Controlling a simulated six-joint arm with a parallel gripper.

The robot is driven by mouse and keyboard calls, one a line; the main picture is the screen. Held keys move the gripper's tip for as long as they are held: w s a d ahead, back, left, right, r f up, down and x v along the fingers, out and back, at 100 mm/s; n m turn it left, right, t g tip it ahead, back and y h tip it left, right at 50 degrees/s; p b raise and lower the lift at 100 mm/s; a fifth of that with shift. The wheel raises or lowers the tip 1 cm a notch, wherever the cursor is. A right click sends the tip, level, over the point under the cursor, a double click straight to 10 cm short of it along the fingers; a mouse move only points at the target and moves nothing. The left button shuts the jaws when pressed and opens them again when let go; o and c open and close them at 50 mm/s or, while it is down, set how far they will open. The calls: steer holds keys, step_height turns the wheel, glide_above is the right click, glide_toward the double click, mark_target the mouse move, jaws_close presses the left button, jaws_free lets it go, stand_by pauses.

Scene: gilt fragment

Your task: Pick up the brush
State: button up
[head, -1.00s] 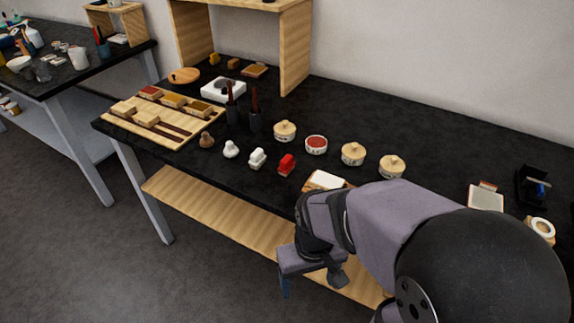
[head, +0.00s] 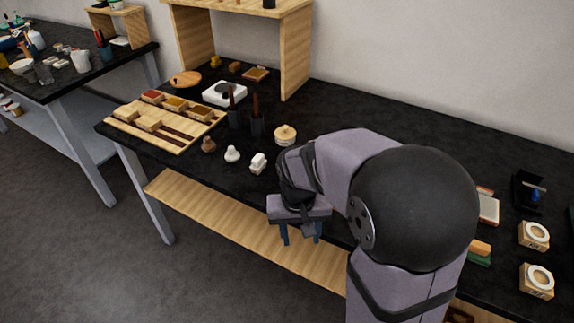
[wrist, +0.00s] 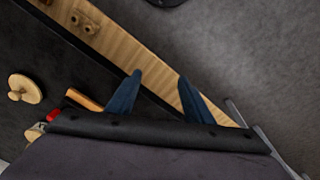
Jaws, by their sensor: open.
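No brush can be made out for certain. Two reddish-brown handles stand upright in dark cups (head: 256,125) (head: 234,117) on the black table, behind the small white pieces; what is inside the cups is hidden. Thin dark-brown sticks (head: 178,136) lie in the wooden tray at the table's left end; I cannot tell what they are. My gripper (head: 301,238) is open and empty, pointing down off the table's front edge, in front of the wooden lower shelf. In the wrist view its two blue fingers (wrist: 159,77) are spread apart with nothing between them.
The black table (head: 400,115) carries a lidded pot (head: 285,134), a small white piece (head: 258,163) and a brown knob-shaped piece (head: 208,145). Round-topped boxes (head: 534,235) stand at the right. My arm hides the table's middle. The lower wooden shelf (head: 215,221) juts out below.

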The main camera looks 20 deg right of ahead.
steer(key=shift+w+d+r+m+t+h+p, duration=0.4)
steer(key=shift+w+r+m+p, duration=0.65)
steer(key=shift+w, duration=2.55)
steer(key=shift+w+d+r+m+t+h+p, duration=0.35)
steer(key=shift+w+r+m+p, duration=0.7)
steer(key=shift+w, duration=2.6)
steer(key=shift+w+d+r+m+t+h+p, duration=0.55)
steer(key=shift+w+m, duration=0.75)
steer(key=shift+w, duration=2.3)
steer(key=shift+w+a+p+x, duration=0.15)
steer(key=shift+p+x, duration=0.35)
steer(key=shift+x, duration=0.4)
steer(key=shift+a+p+x, duration=0.1)
steer(key=shift+p+x, duration=0.45)
steer(key=shift+x, duration=0.3)
steer(key=shift+w+a+p+x, duration=0.15)
steer(key=shift+p+x, duration=0.35)
steer(key=shift+x, duration=0.4)
steer(key=shift+s, duration=0.1)
steer(key=c, duration=1.1)
